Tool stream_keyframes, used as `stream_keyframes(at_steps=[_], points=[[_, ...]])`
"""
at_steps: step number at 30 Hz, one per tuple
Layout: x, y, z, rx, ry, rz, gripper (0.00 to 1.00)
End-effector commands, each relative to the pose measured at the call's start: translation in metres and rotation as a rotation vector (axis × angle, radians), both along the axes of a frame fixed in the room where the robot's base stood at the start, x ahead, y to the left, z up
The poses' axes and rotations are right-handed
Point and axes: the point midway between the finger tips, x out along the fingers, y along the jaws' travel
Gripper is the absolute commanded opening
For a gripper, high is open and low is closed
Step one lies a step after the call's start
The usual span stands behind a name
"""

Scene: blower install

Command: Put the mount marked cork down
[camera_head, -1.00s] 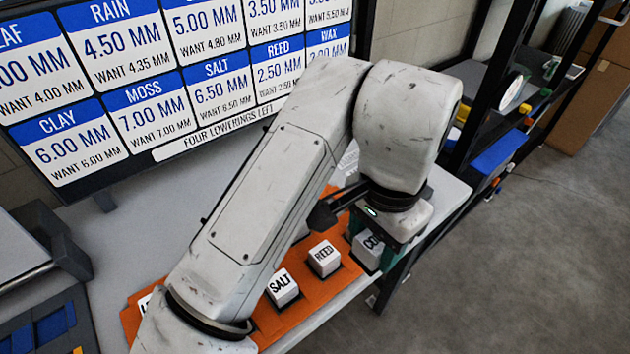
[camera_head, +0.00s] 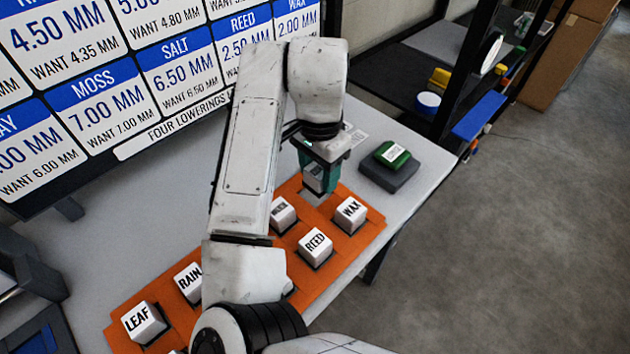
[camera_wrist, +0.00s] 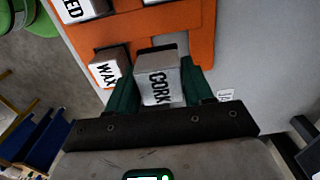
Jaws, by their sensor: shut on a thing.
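The mount marked cork (camera_wrist: 160,86) is a light grey block with CORK on its face. It sits between the green fingers of my gripper (camera_wrist: 163,92) in the wrist view, which is shut on it. In the head view my gripper (camera_head: 320,178) points down at the back right part of the orange board (camera_head: 352,247), and the cork mount (camera_head: 313,181) shows only partly between the fingers. I cannot tell whether its underside touches the board. The mount marked wax (camera_head: 350,211) stands beside it, towards the front; it also shows in the wrist view (camera_wrist: 104,72).
Mounts marked reed (camera_head: 315,246), rain (camera_head: 188,282) and leaf (camera_head: 144,322) stand on the board. A screen (camera_head: 110,110) behind reads "four lowerings".

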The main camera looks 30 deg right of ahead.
Motion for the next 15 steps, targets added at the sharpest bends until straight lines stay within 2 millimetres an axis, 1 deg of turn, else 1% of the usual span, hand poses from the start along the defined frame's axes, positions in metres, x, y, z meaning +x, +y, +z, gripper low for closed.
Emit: stream_keyframes(at_steps=[1,3,8,10,15], points=[[0.005,-0.001,-0.008,-0.002,0.003,0.002,0.01],[0.010,-0.001,-0.011,0.001,0.001,0.000,0.01],[0.017,-0.002,-0.019,0.001,0.000,0.000,0.01],[0.021,-0.003,-0.026,0.002,0.001,0.001,0.01],[0.020,-0.002,-0.047,0.000,0.001,0.000,0.01]])
